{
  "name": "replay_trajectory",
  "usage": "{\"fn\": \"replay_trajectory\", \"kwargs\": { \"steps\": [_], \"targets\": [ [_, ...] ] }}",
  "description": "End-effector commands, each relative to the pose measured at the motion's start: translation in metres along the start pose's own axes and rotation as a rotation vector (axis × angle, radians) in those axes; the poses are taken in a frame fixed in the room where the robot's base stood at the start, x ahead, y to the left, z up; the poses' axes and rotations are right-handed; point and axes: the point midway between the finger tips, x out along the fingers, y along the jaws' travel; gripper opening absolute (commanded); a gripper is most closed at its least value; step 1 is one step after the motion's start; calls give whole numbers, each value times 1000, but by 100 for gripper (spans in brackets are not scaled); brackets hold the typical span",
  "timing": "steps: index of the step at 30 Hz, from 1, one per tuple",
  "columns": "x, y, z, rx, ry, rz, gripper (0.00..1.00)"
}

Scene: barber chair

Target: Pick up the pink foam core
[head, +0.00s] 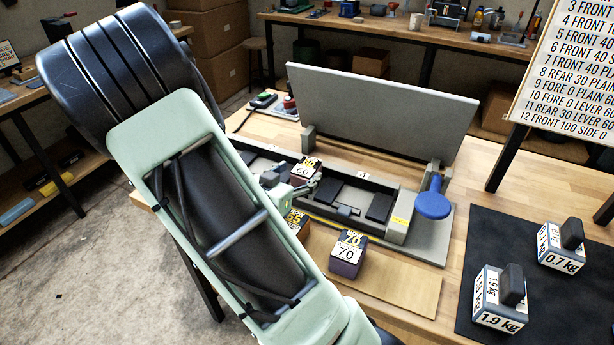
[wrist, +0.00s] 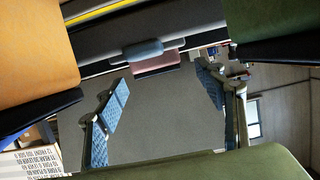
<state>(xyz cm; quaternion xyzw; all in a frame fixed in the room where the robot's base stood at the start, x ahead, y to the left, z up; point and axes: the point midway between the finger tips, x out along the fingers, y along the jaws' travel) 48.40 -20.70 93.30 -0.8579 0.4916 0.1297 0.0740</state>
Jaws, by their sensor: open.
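A dull pink block (wrist: 157,63), which looks like the pink foam core, shows in the wrist view below a blue-grey piece (wrist: 143,47), close to the black fixture (wrist: 95,45). My gripper (wrist: 165,98) is open, with blue-padded fingers on either side and nothing between them. The pink block lies beyond the gap between the fingertips, apart from both. In the head view my gripper (head: 308,186) is low over the left middle of the black fixture (head: 342,210); I cannot make out the pink core there, and my arm hides part of that area.
A grey upright panel (head: 385,115) stands behind the fixture. A blue round knob (head: 433,205) is at its right end. A cube marked 70 (head: 347,254) stands in front. Weights (head: 500,298) sit on a black mat (head: 476,240). Orange (wrist: 35,50) and green (wrist: 270,20) surfaces crowd the wrist view.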

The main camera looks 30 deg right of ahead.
Motion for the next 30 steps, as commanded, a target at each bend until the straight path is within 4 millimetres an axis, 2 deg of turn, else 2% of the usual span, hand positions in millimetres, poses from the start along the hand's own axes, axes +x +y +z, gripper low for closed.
{"fn": "replay_trajectory", "kwargs": {
  "steps": [12,20,30],
  "targets": [
    [50,1,3,1,0,1,64],
    [53,1,3,0,0,-2,64],
    [53,1,3,0,0,-2,27]
  ]
}}
